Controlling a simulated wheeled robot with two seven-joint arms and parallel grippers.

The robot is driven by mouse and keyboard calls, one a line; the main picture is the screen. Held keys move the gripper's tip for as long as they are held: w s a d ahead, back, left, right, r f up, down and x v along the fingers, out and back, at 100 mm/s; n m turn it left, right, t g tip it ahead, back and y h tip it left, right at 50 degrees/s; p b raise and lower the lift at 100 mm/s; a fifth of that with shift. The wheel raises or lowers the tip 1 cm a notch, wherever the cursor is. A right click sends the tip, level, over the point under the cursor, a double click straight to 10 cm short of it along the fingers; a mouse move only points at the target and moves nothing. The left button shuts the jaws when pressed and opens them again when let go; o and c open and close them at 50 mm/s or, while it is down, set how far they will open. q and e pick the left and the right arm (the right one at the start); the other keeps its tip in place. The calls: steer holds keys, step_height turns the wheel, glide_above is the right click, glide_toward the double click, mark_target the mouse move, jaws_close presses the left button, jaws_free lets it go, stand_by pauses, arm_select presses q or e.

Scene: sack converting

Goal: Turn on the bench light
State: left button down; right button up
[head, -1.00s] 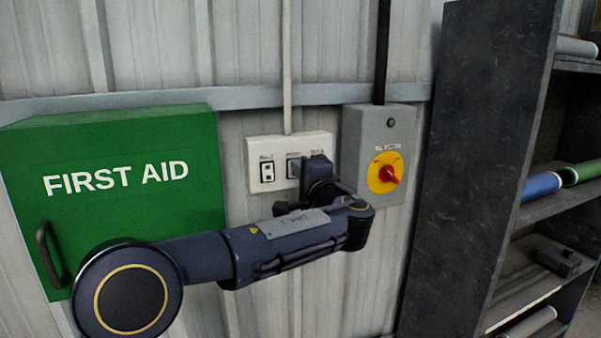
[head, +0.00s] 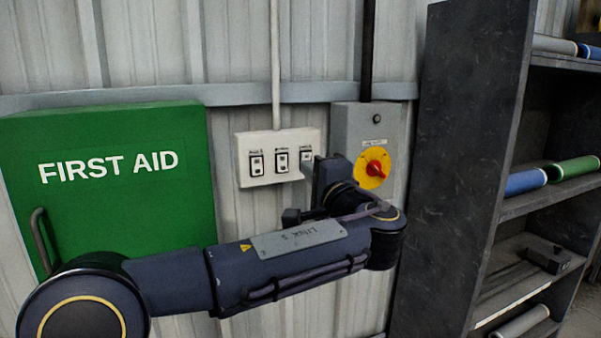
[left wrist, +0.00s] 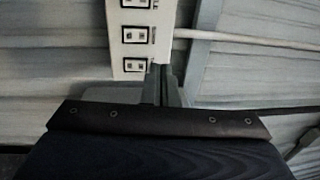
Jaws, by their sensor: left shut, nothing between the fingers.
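A white switch panel (head: 269,160) with three rocker switches is fixed to the wall. Its left switch (head: 256,164), middle switch (head: 281,161) and right switch (head: 306,156) have small labels that I cannot read. My left gripper (head: 309,170) is shut and empty, just below and in front of the right switch, whose lower part it partly hides. In the left wrist view the shut fingers (left wrist: 164,72) point at the panel (left wrist: 135,18), beside the switch lowest in that picture. Whether they touch it, I cannot tell. My right gripper is out of view.
A grey box (head: 343,122) with a red rotary knob (head: 376,168) on a yellow disc is close right of the panel. A green first aid cabinet (head: 110,140) is on the left. A dark shelf unit (head: 465,160) with rolls stands on the right.

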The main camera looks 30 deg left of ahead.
arm_select(q)
steer(key=shift+r+v, duration=0.25)
steer(key=shift+v, duration=0.95)
steer(key=s+a+f+n+g+h+p, duration=0.1)
steer(key=s+a+f+g+h, duration=0.3)
steer(key=s+f, duration=0.45)
steer(key=s+a+f+n+g+h, duration=0.1)
steer(key=s+a+f+g+h, duration=0.3)
steer(key=f, duration=0.8)
steer(key=s+d+f+n+h, duration=0.4)
steer(key=s+d+f+h, duration=0.1)
steer(key=s, duration=0.2)
steer(key=s+d+f+n+t+h+p, duration=0.1)
steer(key=s+d+f+n+h, duration=0.2)
steer(key=s+d+f+h, duration=0.2)
steer(key=s+d, duration=0.1)
steer(key=s, duration=0.2)
steer(key=shift+n+h+p, duration=0.3)
steer(key=shift+n, duration=0.1)
